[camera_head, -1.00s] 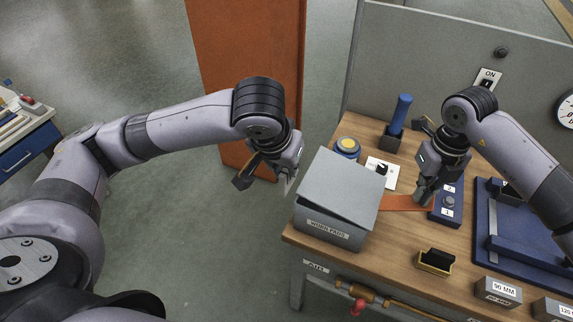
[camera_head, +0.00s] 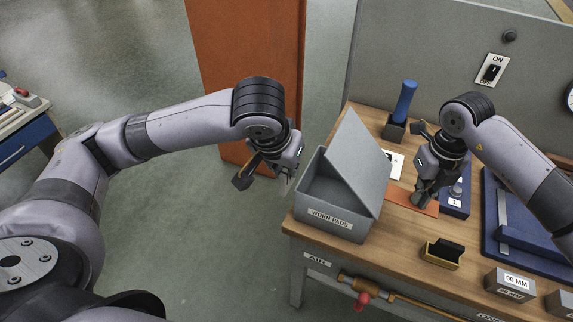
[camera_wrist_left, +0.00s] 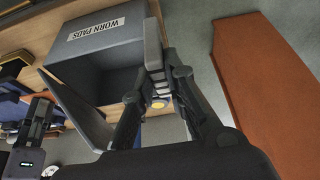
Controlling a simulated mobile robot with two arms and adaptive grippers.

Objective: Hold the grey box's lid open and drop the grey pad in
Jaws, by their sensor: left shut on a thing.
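The grey box (camera_head: 312,222), labelled WORN PADS, stands at the table's near left corner. Its lid (camera_head: 357,160) is tilted up and the inside shows; it also shows in the left wrist view (camera_wrist_left: 75,108). My left gripper (camera_head: 285,180) is left of the box, just outside its rim, shut on a small light grey piece, seemingly the grey pad (camera_wrist_left: 153,48). My right gripper (camera_head: 422,197) is low over an orange mat (camera_head: 408,199), right of the lid and apparently apart from it. Whether its fingers are open or shut is unclear.
A blue unit (camera_head: 457,207) is beside the right gripper. A blue handle in a dark holder (camera_head: 404,100) stands behind. A small yellow-and-black holder (camera_head: 442,253) and a 90 MM block (camera_head: 510,284) are near the front edge. Open floor lies left of the table.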

